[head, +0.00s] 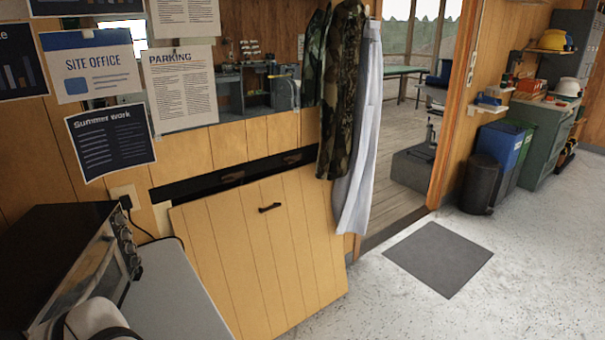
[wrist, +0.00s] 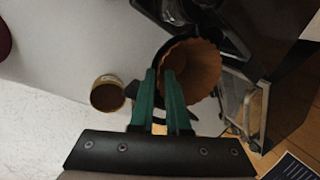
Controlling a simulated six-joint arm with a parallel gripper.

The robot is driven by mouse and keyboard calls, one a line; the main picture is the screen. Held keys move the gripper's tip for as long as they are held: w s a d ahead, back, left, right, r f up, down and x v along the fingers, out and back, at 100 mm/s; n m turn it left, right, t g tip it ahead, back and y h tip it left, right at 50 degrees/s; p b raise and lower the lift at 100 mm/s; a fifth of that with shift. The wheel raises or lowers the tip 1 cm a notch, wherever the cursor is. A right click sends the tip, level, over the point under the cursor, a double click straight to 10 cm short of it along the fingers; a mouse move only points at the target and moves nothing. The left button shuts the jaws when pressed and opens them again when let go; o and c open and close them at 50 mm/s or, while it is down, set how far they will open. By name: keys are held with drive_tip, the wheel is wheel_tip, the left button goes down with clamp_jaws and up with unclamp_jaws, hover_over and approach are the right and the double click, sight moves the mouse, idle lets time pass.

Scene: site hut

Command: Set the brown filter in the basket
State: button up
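The brown filter (wrist: 200,68) is a fluted paper cone, seen from above in the wrist view. A dark rim, which looks like the black basket (wrist: 160,52), curves around its left and upper side. The filter appears within this rim, but how deep it sits is hidden. My gripper (wrist: 160,72) has two green fingers at the filter's left edge, with a narrow gap between the tips. The edge seems to lie at this gap; I cannot tell whether the fingers pinch it. The head view does not show the filter or my fingers.
A round container with brown contents (wrist: 107,93) stands left of my fingers. A black appliance with a metal handle (wrist: 270,95) is close on the right.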

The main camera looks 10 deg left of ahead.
drive_tip(key=shift+o, duration=1.2)
drive_tip(key=v, duration=1.2)
drive_tip(key=w+d+f+m+h, duration=0.15)
drive_tip(key=d+f, duration=0.25)
drive_tip(key=d, duration=0.6)
drive_tip(key=w+d+f, duration=0.3)
drive_tip(key=d+f, duration=0.2)
drive_tip(key=d, duration=0.4)
drive_tip(key=s+d+f, duration=0.5)
drive_tip(key=d+f, duration=0.2)
drive_tip(key=d, duration=0.2)
drive_tip(key=shift+s+m+h, duration=0.35)
drive_tip(key=shift+m, duration=0.1)
drive_tip(key=shift+f, duration=0.1)
